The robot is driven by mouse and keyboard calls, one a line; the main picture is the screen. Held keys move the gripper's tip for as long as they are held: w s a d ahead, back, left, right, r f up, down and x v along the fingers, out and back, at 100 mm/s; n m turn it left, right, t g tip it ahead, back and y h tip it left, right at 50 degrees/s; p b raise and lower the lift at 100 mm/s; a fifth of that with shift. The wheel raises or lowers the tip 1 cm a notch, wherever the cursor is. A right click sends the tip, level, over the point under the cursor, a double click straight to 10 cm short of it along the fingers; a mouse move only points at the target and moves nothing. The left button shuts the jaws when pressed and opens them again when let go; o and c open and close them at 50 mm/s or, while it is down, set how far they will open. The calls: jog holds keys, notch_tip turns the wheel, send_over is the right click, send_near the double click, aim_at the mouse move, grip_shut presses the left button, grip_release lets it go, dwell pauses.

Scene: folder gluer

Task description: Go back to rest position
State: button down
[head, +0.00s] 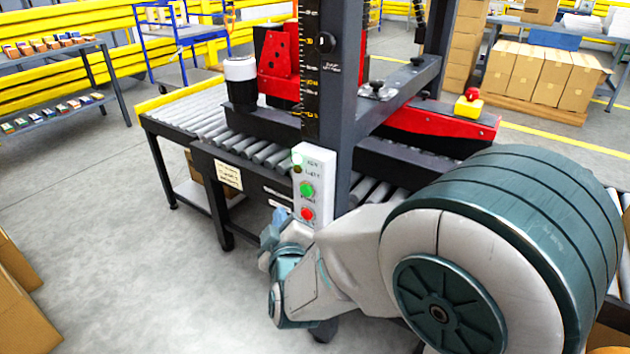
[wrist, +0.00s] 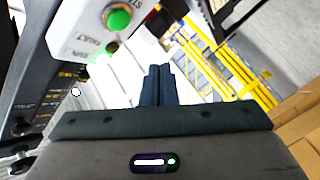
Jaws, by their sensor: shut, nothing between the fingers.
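My gripper (wrist: 158,84) shows in the wrist view with its two dark fingers together and nothing between them. The white control box (wrist: 82,22) with its green button (wrist: 117,18) is close by at the upper left of that view, apart from the fingers. In the head view my arm reaches from the right toward the machine, and its wrist is just below the control box (head: 314,186). The box has a green button (head: 307,190) above a red button (head: 307,214). My fingertips are hard to make out in the head view.
The roller conveyor (head: 185,112) and the machine's dark upright post (head: 333,90) stand right beside my arm. A red emergency button on a yellow base (head: 468,104) sits on the machine. Stacked cartons (head: 545,75) stand at the back right.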

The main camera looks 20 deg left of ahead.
jog(key=w+d+r+m+g+h+p, duration=0.1)
jog(key=d+r+m+g+h+p, duration=0.2)
jog(key=d+r+p, duration=0.5)
jog(key=w+d+r+m+g+h+p, duration=0.1)
jog(key=d+r+m+g+p, duration=0.3)
jog(key=d, duration=0.6)
jog(key=s+d+r+m+g+h+p, duration=0.2)
jog(key=s+d+r+m+p, duration=0.2)
jog(key=s+d, duration=0.4)
jog(key=s+d+r+m+g+h+p, duration=0.2)
jog(key=s+d+r+p, duration=0.4)
jog(key=d, duration=0.4)
jog(key=s+m+g+p, duration=0.1)
jog(key=s+m, duration=0.1)
jog(key=shift+d+r+m+p, duration=0.25)
jog(key=shift+d+m+p, duration=0.05)
jog(key=shift+d+p, duration=0.1)
